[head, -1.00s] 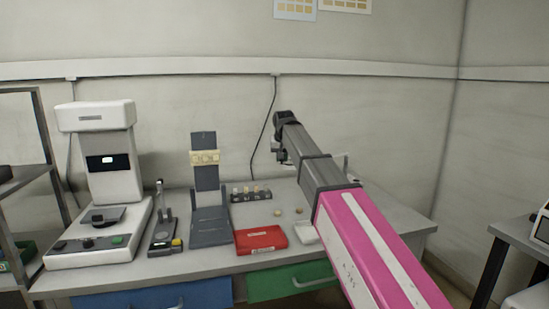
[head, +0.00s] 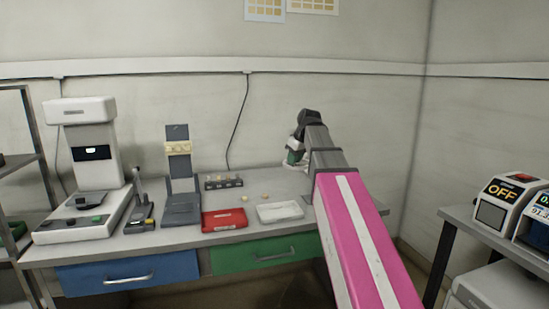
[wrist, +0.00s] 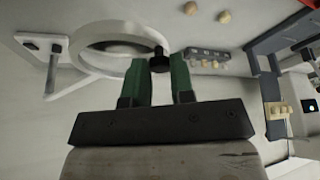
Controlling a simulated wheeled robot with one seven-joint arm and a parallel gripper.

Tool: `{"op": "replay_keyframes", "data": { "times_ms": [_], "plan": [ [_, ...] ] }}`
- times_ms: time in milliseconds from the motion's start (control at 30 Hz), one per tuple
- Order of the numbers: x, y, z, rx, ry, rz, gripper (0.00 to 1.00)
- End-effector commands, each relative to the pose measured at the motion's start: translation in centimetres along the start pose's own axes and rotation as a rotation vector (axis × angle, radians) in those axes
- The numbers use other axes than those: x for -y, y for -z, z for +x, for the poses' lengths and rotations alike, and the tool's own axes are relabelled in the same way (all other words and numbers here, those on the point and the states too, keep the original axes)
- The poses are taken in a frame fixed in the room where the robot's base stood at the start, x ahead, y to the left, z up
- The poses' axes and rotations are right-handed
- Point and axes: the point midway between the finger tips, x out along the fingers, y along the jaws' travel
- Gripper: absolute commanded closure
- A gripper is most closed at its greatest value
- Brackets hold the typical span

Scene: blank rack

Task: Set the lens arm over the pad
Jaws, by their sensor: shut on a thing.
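A white ring-shaped lens arm (wrist: 98,72) fills the upper left of the wrist view. A black knob (wrist: 159,59) at its rim sits between the green fingers of my gripper (wrist: 165,66), which is shut on it. A white plate with a post (wrist: 54,70) is to the left of the ring. In the head view my gripper (head: 294,156) is over the back right of the bench, and my own arm hides most of the lens stand. I cannot make out the pad for certain in either view.
The grey bench (head: 165,241) holds a red case (head: 224,220), a white tray (head: 280,212), a dark rack (head: 223,182) with small pieces, a grey stand (head: 182,208) and a white instrument (head: 92,160). A second table with an OFF device (head: 503,202) is at right.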

Motion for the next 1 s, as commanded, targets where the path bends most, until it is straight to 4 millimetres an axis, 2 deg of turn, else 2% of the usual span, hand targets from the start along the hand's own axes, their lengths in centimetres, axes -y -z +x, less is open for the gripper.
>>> {"op": "replay_keyframes", "data": {
  "times_ms": [33, 100, 400, 633, 1000],
  "plan": [
    [-0.6, -1.3, -0.5, 0.000, 0.011, -0.026, 1.00],
    [-1.4, -2.6, -1.0, 0.000, 0.029, -0.066, 1.00],
    [-4.4, -6.4, -2.6, 0.001, 0.083, -0.197, 1.00],
    [-5.5, -7.7, -3.2, 0.002, 0.102, -0.245, 1.00],
    [-5.8, -8.0, -3.3, 0.002, 0.107, -0.256, 1.00]
  ]
}}
